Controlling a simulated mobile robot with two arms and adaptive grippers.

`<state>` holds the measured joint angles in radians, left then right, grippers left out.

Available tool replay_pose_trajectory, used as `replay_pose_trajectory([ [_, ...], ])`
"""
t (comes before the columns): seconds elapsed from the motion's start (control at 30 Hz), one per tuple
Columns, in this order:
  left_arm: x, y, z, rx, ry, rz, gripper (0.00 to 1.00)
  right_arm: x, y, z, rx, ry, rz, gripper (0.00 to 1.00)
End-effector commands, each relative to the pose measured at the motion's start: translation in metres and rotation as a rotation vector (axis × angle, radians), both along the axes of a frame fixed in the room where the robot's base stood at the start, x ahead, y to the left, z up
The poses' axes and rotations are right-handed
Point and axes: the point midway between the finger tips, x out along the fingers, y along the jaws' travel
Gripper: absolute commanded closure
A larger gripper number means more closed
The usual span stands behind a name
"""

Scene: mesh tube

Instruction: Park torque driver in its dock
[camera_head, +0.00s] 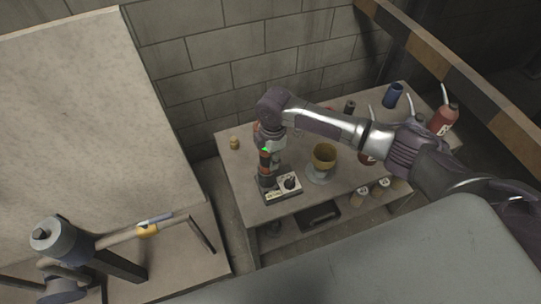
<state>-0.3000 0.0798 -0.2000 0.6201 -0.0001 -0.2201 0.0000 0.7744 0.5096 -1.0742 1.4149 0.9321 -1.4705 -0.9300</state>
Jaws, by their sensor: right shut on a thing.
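My right arm comes in from the right, and its gripper (270,142) hangs over the left part of the far workbench. It is shut on the torque driver (265,168), a dark upright tool with an orange band and a small green light near its top. The driver's lower end is at the left part of a small dock (284,196), a dark base with a pale panel and a black knob. I cannot tell whether the driver is seated or just above it. The fingertips are small and partly hidden. My left gripper is not in view.
The workbench (238,170) holds a yellow-brown cup (324,155) on a pale stand right of the dock, a small brass piece (234,142), a blue cup (392,95) and a red bottle (442,119). A striped rail (455,75) runs behind on the right.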

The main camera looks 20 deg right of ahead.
Motion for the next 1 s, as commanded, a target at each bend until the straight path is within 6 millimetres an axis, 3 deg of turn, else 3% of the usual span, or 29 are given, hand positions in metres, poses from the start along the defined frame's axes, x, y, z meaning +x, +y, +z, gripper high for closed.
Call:
replay_pose_trajectory([
  [0.07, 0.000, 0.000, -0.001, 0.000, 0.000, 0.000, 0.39, 0.001, 0.001, 0.000, 0.001, -0.002, 0.000, 0.99],
  [0.1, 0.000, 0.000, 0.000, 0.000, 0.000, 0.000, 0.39, 0.001, 0.001, 0.000, 0.001, -0.003, 0.000, 0.53],
  [0.27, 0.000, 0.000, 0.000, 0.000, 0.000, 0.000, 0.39, 0.001, 0.000, 0.000, 0.001, -0.002, 0.000, 0.29],
  [0.53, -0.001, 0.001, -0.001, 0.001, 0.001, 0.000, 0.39, -0.001, 0.000, -0.002, -0.001, 0.002, 0.000, 0.29],
  [0.67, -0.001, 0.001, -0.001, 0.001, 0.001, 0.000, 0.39, 0.000, 0.000, 0.007, -0.001, 0.000, 0.001, 0.29],
  [1.0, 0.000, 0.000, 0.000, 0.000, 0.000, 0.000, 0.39, 0.001, -0.003, 0.075, 0.002, -0.005, 0.002, 0.29],
])
